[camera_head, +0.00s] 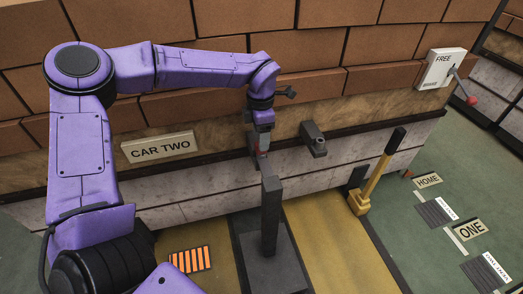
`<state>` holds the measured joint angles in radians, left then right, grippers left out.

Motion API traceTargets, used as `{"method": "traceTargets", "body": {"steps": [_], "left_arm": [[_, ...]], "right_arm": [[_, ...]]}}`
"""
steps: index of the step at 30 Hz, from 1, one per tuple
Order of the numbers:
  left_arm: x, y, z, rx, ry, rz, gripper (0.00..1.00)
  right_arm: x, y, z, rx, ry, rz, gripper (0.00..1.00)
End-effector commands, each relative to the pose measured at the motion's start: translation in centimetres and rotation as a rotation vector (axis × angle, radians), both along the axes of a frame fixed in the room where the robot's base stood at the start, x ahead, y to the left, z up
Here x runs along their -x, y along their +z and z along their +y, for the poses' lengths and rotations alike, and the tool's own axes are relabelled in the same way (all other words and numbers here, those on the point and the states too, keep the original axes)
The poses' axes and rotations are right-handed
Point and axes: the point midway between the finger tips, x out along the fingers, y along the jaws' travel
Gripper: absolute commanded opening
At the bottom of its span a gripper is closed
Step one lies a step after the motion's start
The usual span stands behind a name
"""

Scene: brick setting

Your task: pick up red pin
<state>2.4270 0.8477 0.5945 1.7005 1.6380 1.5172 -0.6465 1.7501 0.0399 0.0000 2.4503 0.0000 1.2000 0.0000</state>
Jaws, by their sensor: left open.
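My left arm comes in from the left, and its gripper (260,158) points down in front of the pale wall band, right of the CAR TWO sign. The gripper is open. My right gripper is not in view.
A dark post (270,218) stands on a dark plate just below the gripper. A grey bracket (314,139) sticks out of the wall to the right. A yellow lever with a black handle (374,182) and a FREE box with red-knobbed switch (441,69) are further right.

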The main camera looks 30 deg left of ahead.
Motion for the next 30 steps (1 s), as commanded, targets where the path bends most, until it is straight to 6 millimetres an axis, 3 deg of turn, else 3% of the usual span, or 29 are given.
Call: {"method": "traceTargets", "body": {"steps": [1,6,14,19,30], "left_arm": [[-0.2,-1.5,0.0,-0.002,0.0,0.004,0.57],[-0.3,-3.9,0.1,-0.001,0.001,0.003,0.57],[-0.3,-4.2,0.2,-0.001,0.003,0.002,0.57],[-0.3,-4.1,0.3,-0.002,0.003,0.001,0.02],[-0.3,-3.6,0.3,-0.002,0.004,-0.001,0.0]], "right_arm": [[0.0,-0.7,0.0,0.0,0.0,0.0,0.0],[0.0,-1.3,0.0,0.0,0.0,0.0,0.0],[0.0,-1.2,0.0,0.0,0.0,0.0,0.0],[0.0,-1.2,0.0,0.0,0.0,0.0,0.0],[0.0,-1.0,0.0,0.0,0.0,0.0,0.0]]}}
